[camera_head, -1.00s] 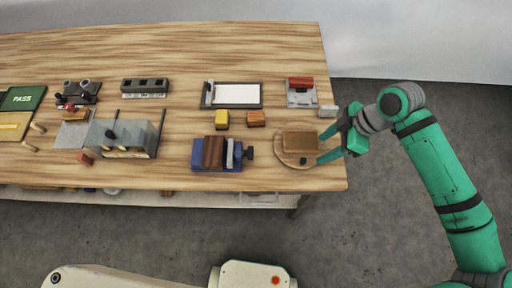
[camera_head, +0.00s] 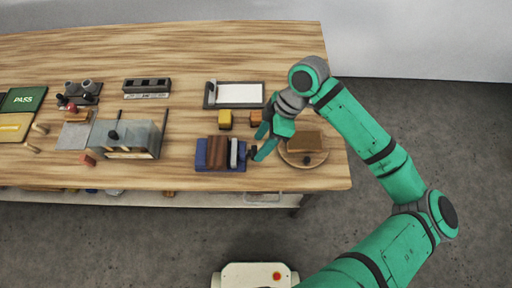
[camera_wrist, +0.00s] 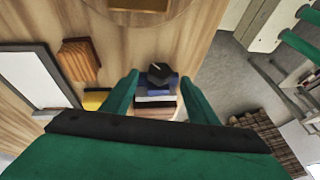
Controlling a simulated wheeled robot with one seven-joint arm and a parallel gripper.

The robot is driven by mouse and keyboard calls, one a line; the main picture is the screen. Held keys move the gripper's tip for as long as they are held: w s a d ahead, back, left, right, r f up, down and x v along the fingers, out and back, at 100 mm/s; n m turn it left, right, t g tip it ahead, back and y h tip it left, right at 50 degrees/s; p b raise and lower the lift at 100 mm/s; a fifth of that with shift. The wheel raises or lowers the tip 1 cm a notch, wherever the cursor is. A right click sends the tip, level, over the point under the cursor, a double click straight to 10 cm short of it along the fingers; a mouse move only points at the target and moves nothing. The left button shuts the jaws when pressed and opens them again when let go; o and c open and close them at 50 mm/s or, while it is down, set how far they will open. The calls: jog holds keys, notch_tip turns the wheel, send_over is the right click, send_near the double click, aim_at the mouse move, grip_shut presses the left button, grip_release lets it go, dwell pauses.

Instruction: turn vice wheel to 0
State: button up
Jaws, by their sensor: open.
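The vice (camera_head: 213,154) has a blue body with a brown block between its jaws, near the table's front edge. Its small black wheel (camera_head: 252,152) faces right. In the wrist view the wheel (camera_wrist: 160,73) shows a pale line on its face, and I cannot read any number. My gripper (camera_head: 258,146) is open and empty, reaching in from the right. Its fingers (camera_wrist: 159,80) appear on either side of the wheel in the wrist view. I cannot tell whether they touch it or how far they reach over it.
A round board (camera_head: 290,159) with a brown block (camera_head: 304,141) lies right of the vice, under my arm. Yellow (camera_head: 225,119) and orange (camera_head: 255,118) blocks sit behind the vice. A framed white board (camera_head: 238,94) lies farther back. A grey fixture (camera_head: 133,140) stands to the left.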

aim_at(247, 153)
jog(key=shift+x, duration=1.85)
jog(key=shift+c, duration=0.6)
jog(key=c, duration=0.9)
jog(key=t, duration=0.3)
jog(key=shift+s+n+t, duration=0.3)
jog(key=shift+n, duration=0.1)
jog(key=shift+s+n+t, duration=0.25)
jog(key=shift+n+t, duration=0.15)
jog(key=shift+t, duration=1.3)
